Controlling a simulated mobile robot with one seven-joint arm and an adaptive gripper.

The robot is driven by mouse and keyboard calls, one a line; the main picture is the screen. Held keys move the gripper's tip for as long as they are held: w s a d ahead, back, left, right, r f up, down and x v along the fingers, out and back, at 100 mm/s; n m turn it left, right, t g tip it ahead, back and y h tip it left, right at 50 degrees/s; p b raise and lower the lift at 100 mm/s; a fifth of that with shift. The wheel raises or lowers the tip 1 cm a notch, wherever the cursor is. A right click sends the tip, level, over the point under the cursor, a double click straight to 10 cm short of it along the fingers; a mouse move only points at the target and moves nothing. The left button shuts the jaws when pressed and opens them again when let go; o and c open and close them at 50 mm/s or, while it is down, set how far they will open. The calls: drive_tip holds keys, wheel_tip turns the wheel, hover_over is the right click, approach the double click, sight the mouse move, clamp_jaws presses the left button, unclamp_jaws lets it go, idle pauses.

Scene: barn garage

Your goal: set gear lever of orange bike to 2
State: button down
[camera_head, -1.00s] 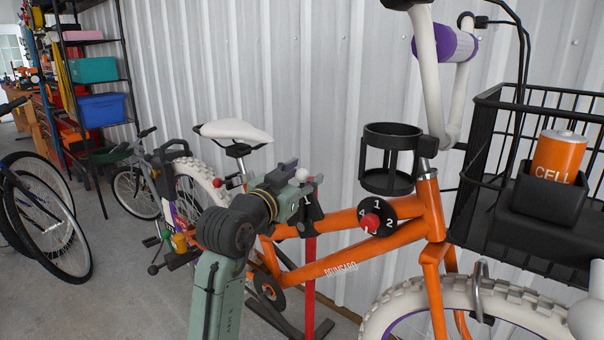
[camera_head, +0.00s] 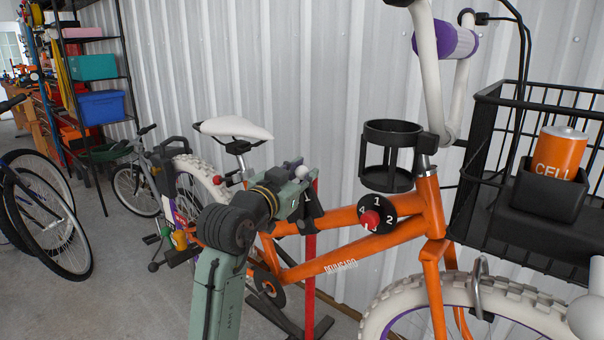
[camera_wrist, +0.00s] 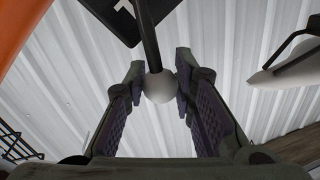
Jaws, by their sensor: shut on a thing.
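The orange bike (camera_head: 400,228) stands along the metal wall. A lever with a white ball knob (camera_head: 302,172) rises from a black plate marked 1 (camera_head: 308,197) by its frame. My gripper (camera_head: 292,180) is at this knob. In the wrist view the white knob (camera_wrist: 159,88) sits between the two fingertips of my gripper (camera_wrist: 160,79), which is shut on it. The lever's dark stem (camera_wrist: 148,42) runs up to the black plate (camera_wrist: 115,15). A round black dial (camera_head: 377,207) with a red knob (camera_head: 370,219) and visible numbers 1, 2 and 4 is on the frame.
A black cup holder (camera_head: 390,145) and a wire basket (camera_head: 490,110) with an orange can (camera_head: 556,152) are at the right. The white saddle (camera_head: 232,129) is behind my gripper. A red post (camera_head: 311,270) stands beside my arm. Other bikes (camera_head: 45,215) stand at the left.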

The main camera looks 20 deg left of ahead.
drive_tip(key=shift+a, duration=0.1)
idle(0.4)
drive_tip(key=shift+w+a+r+n+p, duration=0.15)
drive_tip(key=shift+a+n+p, duration=0.15)
drive_tip(key=shift+n+p, duration=0.15)
drive_tip(key=shift+w+a+f+n+g+p, duration=0.2)
drive_tip(key=shift+w+a+f+n+p, duration=0.15)
drive_tip(key=shift+a+n+p, duration=0.45)
drive_tip(key=shift+w+a+f+n+g+p, duration=0.2)
drive_tip(key=shift+w+a+f+n+p, duration=0.1)
drive_tip(key=shift+a+n+p, duration=0.4)
drive_tip(key=shift+w+a+f+n+g+p, duration=0.3)
drive_tip(key=shift+a+n+p, duration=0.25)
drive_tip(key=shift+a+n, duration=0.4)
drive_tip(key=c, duration=1.3)
unclamp_jaws()
